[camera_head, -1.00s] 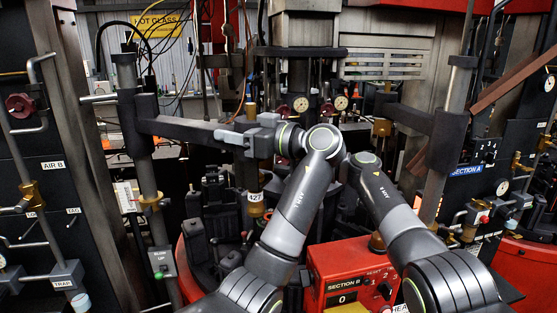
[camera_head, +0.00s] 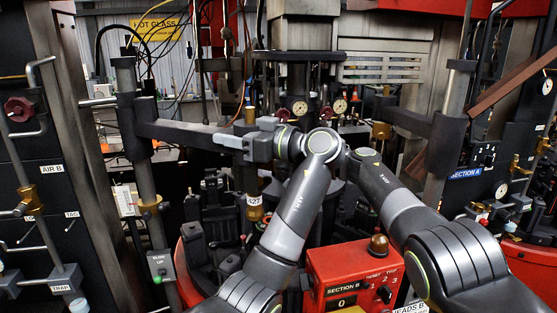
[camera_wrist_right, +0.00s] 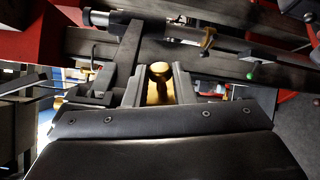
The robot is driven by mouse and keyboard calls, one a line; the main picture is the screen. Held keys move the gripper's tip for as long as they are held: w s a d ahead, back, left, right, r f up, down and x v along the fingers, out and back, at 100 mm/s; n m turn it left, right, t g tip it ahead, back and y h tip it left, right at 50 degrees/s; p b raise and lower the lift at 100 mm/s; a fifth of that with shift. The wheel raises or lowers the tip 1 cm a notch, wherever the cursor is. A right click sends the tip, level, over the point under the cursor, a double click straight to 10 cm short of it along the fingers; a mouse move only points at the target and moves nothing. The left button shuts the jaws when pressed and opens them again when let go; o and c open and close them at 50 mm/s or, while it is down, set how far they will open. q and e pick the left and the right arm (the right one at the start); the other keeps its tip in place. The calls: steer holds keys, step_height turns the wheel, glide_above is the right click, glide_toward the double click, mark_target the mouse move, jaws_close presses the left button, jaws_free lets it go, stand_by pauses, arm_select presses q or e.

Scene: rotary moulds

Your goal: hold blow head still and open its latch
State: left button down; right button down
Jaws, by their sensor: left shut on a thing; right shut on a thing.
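The blow head's dark horizontal arm (camera_head: 185,130) reaches in from the left post. A brass cylinder tagged 427 (camera_head: 254,206) hangs below its end. My left gripper (camera_head: 229,141) lies at the end of this arm, shut on it, fingers pointing left; the exact contact is hard to see. In the right wrist view, my right gripper (camera_wrist_right: 159,80) has its two fingers either side of a brass knob (camera_wrist_right: 159,71) with a rounded top, which I take for the latch, and is shut on it. In the head view my right gripper is hidden behind my arms.
A red Section B control box (camera_head: 352,276) stands in front, below my arms. Dark mould parts (camera_head: 205,225) crowd the space beneath the blow head. Posts and pipes stand left and right. A dark beam (camera_wrist_right: 240,45) runs just beyond the right gripper.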

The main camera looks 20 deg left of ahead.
steer(key=c, duration=1.2)
jaws_free()
steer(key=shift+c, duration=0.2)
steer(key=shift+f, duration=0.1)
steer(key=w+d+r+m+t+y, duration=0.1)
steer(key=d+r+m+t+y, duration=0.2)
steer(key=d, duration=0.8)
steer(key=w+d+r+m+t+y, duration=0.15)
steer(key=d+m+t+y, duration=0.3)
steer(key=d, duration=0.55)
steer(key=w+d+f+m+t+h, duration=0.2)
steer(key=d+f+m+t+h, duration=0.2)
steer(key=d+m+t+h, duration=0.4)
steer(key=shift+d+f+m+t, duration=0.3)
steer(key=shift+d+m+t, duration=1)
steer(key=shift+t, duration=1.75)
